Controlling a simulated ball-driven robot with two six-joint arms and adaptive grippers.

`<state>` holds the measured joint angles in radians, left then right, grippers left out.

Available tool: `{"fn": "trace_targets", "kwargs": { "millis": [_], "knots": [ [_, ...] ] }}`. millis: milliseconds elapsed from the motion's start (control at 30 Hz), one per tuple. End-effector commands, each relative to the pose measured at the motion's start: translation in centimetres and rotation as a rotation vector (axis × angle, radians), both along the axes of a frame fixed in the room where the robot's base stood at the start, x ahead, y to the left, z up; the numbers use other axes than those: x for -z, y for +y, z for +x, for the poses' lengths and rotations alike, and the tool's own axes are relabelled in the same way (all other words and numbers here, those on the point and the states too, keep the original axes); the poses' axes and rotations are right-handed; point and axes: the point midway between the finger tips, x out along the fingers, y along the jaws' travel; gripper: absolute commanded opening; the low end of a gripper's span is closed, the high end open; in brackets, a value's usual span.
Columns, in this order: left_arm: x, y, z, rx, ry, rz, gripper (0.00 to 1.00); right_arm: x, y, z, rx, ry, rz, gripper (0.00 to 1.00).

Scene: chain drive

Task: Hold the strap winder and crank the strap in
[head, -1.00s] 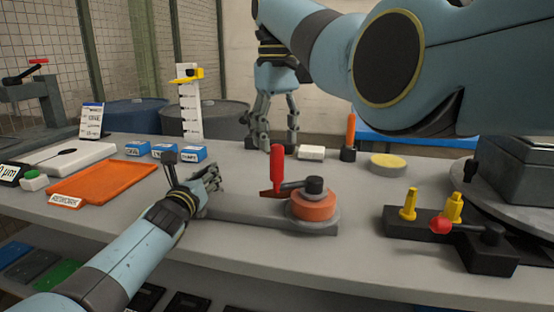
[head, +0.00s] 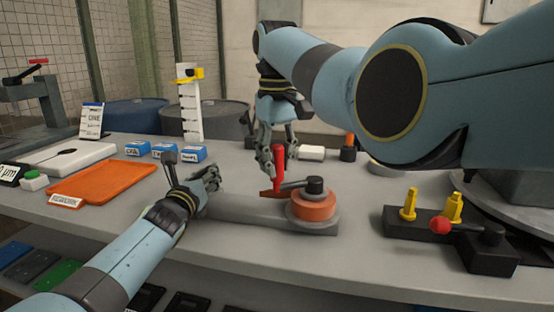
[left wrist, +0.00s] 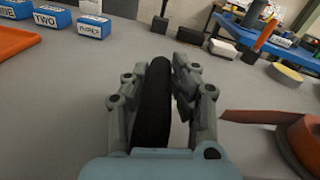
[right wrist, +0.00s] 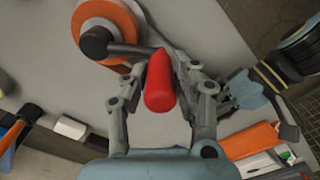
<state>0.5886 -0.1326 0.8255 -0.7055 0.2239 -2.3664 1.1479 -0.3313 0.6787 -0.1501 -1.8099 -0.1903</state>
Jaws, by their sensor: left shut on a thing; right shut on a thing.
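The strap winder has a grey base bar (head: 250,211), an orange strap roll (head: 313,207) and a crank arm with a red handle (head: 278,167). The roll and its dark hub also show in the right wrist view (right wrist: 108,30). My left gripper (head: 206,183) is shut on the winder's black grip (left wrist: 154,105), at the left end of the base. My right gripper (head: 268,158) is shut on the red crank handle, which stands upright; its fingers flank the handle (right wrist: 160,82) in the right wrist view. The strap's loose end (left wrist: 250,115) points left from the roll.
An orange tray (head: 100,181) and several blue-and-white labelled blocks (head: 165,150) lie to the left. A black fixture with yellow pegs and a red knob (head: 440,225) stands to the right. A white block (head: 311,152) lies behind the winder. The front table strip is clear.

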Motion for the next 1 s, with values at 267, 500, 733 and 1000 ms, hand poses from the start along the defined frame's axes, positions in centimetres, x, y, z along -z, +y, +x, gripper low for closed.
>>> {"fn": "trace_targets", "kwargs": {
  "millis": [267,500,733,1000],
  "knots": [
    [-0.3,0.0,0.1,0.001,-0.005,-0.001,0.00,-0.1,0.0,0.0,0.000,-0.001,0.000,0.00],
    [-0.3,0.0,0.1,0.001,-0.005,-0.001,0.00,-0.1,0.1,0.7,0.068,0.000,-0.002,0.00],
    [-0.3,-0.1,0.1,0.001,-0.005,-0.001,0.00,-0.1,0.2,1.2,0.140,-0.001,0.000,0.00],
    [-0.3,-0.1,0.1,0.001,-0.005,-0.002,0.00,-0.1,0.2,1.2,0.139,-0.002,0.001,0.31]
  ]
}}
